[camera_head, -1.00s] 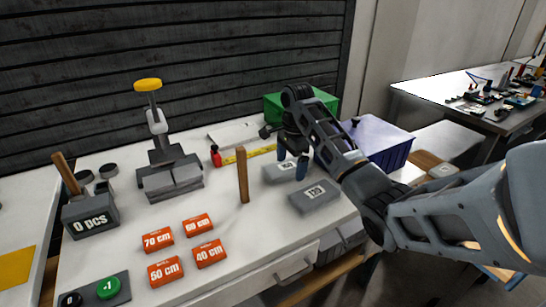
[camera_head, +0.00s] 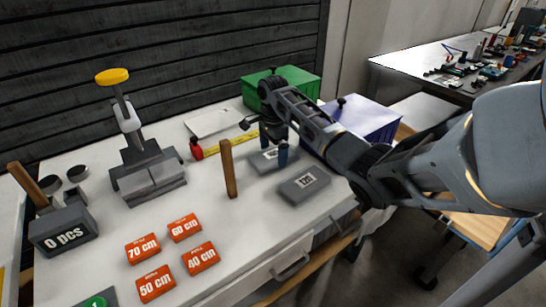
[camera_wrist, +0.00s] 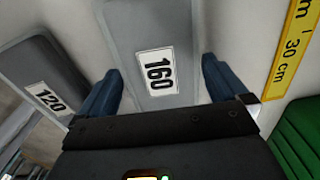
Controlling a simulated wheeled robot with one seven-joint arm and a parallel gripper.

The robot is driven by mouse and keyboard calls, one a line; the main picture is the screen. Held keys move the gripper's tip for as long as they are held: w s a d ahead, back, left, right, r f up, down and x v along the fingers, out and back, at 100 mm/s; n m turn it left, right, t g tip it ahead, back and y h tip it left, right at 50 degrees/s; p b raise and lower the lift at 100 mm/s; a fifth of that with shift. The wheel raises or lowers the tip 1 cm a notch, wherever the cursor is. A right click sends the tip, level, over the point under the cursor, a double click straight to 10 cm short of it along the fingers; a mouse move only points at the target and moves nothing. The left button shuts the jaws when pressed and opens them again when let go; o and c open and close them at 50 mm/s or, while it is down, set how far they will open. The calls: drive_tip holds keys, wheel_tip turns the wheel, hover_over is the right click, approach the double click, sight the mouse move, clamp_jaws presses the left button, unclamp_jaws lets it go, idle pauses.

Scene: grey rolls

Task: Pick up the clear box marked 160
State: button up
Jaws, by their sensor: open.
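The clear box marked 160 shows in the wrist view (camera_wrist: 150,35) as a translucent grey box with a white label. It lies between the two blue fingers of my gripper (camera_wrist: 160,92), which are open with one finger on each side of it. I cannot tell whether the fingers touch it. In the head view the box (camera_head: 262,162) lies on the white table, partly hidden by my gripper (camera_head: 274,147). A similar box marked 120 (camera_head: 304,185) lies nearer the table's front edge; it also shows at the left of the wrist view (camera_wrist: 45,85).
A yellow measuring tape (camera_head: 240,143) lies behind the box. A green bin (camera_head: 290,82) and a blue bin (camera_head: 368,120) stand behind and to the right. A wooden post (camera_head: 228,168) stands to the left. Orange length blocks (camera_head: 185,227) lie at front left.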

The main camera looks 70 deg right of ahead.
drive_tip(key=shift+f, duration=0.4)
drive_tip(key=c, duration=0.8)
drive_tip(key=shift+r, duration=0.1)
